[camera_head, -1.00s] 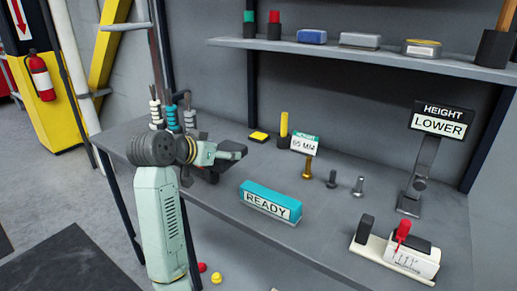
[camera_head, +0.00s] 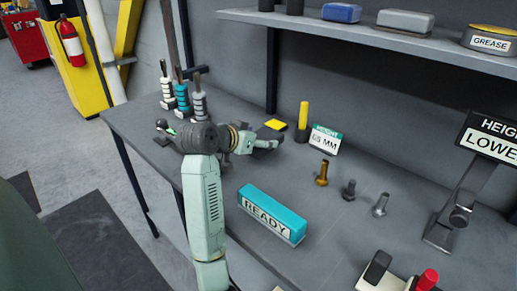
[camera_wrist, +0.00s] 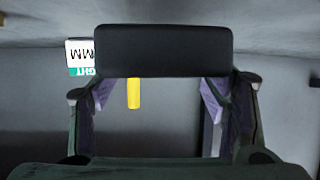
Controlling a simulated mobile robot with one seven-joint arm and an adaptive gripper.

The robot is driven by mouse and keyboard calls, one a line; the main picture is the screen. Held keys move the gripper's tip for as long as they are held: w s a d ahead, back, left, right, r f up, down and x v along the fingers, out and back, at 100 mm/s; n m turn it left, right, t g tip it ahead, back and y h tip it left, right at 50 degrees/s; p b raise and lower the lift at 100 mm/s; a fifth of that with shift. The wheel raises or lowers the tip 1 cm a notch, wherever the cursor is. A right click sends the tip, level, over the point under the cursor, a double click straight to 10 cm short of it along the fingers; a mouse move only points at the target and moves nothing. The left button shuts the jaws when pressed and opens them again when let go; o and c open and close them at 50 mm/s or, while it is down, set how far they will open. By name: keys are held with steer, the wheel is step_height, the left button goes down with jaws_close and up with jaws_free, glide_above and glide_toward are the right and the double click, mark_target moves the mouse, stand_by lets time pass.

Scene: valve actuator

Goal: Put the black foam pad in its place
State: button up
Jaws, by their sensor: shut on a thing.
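The black foam pad is a dark rectangular block (camera_wrist: 164,50) across the fingertips of my gripper (camera_wrist: 161,88) in the wrist view. My gripper is shut on it, one finger at each side. In the head view my gripper (camera_head: 266,142) is above the grey bench, left of the centre, and the pad shows only as a small dark patch (camera_head: 268,132) beside the fingers. I cannot tell which spot is the pad's place.
A yellow square (camera_head: 275,125), yellow cylinder (camera_head: 303,115) and "65 MM" card (camera_head: 325,139) stand behind my gripper. A "LOWER" sign (camera_head: 487,145) stands far right. A shelf (camera_head: 370,42) runs above.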

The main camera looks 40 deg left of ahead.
steer(key=shift+f+p, duration=0.3)
steer(key=shift+f, duration=1.8)
steer(key=shift+f, duration=0.15)
steer(key=o, duration=1.1)
